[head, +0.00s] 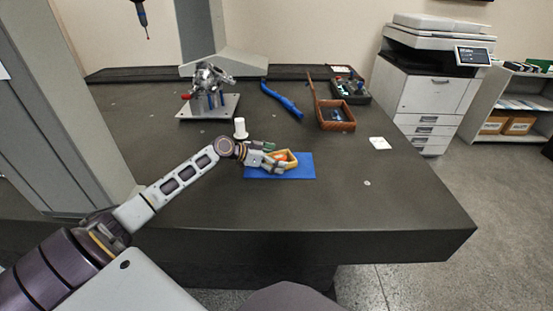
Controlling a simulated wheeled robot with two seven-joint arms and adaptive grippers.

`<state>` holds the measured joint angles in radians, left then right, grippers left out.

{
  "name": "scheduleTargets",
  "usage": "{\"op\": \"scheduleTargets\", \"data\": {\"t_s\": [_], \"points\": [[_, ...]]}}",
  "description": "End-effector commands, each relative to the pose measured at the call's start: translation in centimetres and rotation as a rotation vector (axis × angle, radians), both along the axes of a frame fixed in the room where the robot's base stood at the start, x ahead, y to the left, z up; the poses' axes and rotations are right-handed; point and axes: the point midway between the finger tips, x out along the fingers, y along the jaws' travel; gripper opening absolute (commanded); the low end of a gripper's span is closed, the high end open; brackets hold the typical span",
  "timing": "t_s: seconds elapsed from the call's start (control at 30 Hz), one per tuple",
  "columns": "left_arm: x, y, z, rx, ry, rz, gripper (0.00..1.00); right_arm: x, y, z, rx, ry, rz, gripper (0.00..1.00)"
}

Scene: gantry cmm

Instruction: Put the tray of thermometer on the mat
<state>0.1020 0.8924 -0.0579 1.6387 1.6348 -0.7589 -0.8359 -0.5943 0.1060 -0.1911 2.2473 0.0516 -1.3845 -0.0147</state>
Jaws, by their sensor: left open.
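A small yellow tray (292,158) with something orange-red in it is on the blue mat (300,173), near the middle of the dark table. I cannot make out a thermometer in it. My left gripper (279,162) is open, with its fingers at the left side of the tray and over the mat's left part. The fingers hide part of the tray, and I cannot tell whether they touch it. My right gripper is not in view.
On the dark table (400,210) are a white cylinder (240,129), a metal fixture (209,102), a blue curved piece (283,100), a brown handled basket (325,122), a black box (361,96) and a white card (379,143). A probe (143,20) hangs above.

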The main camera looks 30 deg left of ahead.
Motion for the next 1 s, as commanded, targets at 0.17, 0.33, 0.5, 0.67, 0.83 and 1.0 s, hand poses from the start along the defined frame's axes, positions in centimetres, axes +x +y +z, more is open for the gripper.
{"op": "scheduleTargets", "data": {"t_s": [0.17, 0.33, 0.5, 0.67, 0.83, 1.0], "points": [[0.0, 0.0, 0.1, 0.000, 0.000, 0.000, 1.00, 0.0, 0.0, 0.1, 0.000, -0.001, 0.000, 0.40], [-0.3, 0.2, 0.3, 0.000, 0.001, 0.000, 1.00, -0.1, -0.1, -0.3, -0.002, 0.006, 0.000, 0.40], [-0.9, 0.7, 0.7, -0.001, 0.001, 0.000, 1.00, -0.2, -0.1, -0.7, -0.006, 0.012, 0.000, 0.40], [-1.8, 1.3, 1.1, 0.001, 0.002, 0.000, 1.00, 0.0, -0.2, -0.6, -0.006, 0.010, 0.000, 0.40], [-2.7, 1.9, 1.7, 0.000, 0.002, 0.000, 1.00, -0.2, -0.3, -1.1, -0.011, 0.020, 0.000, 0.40], [-3.6, 2.6, 2.3, 0.000, 0.002, 0.000, 1.00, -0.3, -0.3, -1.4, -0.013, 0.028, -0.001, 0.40]]}}
